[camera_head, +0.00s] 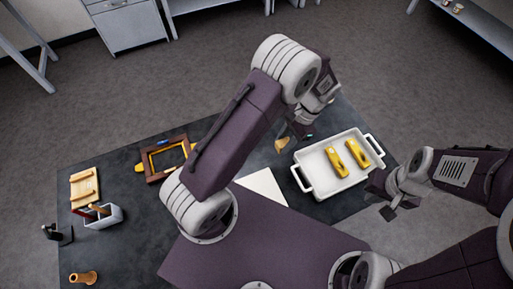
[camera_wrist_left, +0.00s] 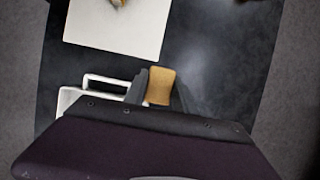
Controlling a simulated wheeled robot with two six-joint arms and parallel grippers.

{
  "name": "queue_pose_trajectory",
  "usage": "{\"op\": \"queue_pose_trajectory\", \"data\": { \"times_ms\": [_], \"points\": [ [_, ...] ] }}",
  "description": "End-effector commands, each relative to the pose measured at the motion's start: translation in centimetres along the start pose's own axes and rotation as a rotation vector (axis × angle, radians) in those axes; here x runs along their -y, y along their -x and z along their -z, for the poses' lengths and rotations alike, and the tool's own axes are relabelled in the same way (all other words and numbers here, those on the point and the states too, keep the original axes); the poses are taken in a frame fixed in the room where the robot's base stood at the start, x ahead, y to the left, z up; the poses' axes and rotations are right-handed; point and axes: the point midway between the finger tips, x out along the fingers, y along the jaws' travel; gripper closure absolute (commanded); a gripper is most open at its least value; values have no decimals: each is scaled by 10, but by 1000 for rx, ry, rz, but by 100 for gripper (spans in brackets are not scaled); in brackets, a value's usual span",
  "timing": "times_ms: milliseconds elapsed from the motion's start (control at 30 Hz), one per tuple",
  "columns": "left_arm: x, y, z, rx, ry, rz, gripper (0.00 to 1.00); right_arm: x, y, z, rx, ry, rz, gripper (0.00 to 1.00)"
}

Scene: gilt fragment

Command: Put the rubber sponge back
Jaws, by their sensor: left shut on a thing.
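The rubber sponge appears to be the small tan block (camera_wrist_left: 159,86) in the left wrist view, between the fingers of my left gripper (camera_wrist_left: 156,92). In the head view its tan end (camera_head: 281,146) shows below my left gripper (camera_head: 289,137), left of the white tray. My left gripper is shut on it; its height over the dark table cannot be judged. The white tray (camera_head: 316,190) has a handle at each end and holds two yellow objects (camera_head: 335,161). My right gripper (camera_head: 391,207) is at the right, beside the tray; its finger gap is unclear.
A white board (camera_head: 265,186) lies on the dark table (camera_head: 130,166), partly behind my left arm. A gilt-edged frame (camera_head: 153,178), a wooden rack (camera_head: 84,187), a pot of tools (camera_head: 104,217), a black stand (camera_head: 64,236) and a wooden piece (camera_head: 83,278) are at left.

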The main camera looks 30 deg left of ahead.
Motion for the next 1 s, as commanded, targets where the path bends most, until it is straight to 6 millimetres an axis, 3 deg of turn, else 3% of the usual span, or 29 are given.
{"op": "queue_pose_trajectory", "data": {
  "times_ms": [233,633,867,1000],
  "points": [
    [6,-7,-6,4,-2,1,100,0,6,1,0,0,0,100],
    [74,-87,-48,3,-3,0,100,1,33,4,0,0,0,100],
    [80,-99,-49,1,-6,2,100,1,35,4,0,0,0,100],
    [79,-120,-41,4,-6,0,100,1,44,5,0,0,0,100]
  ]
}}
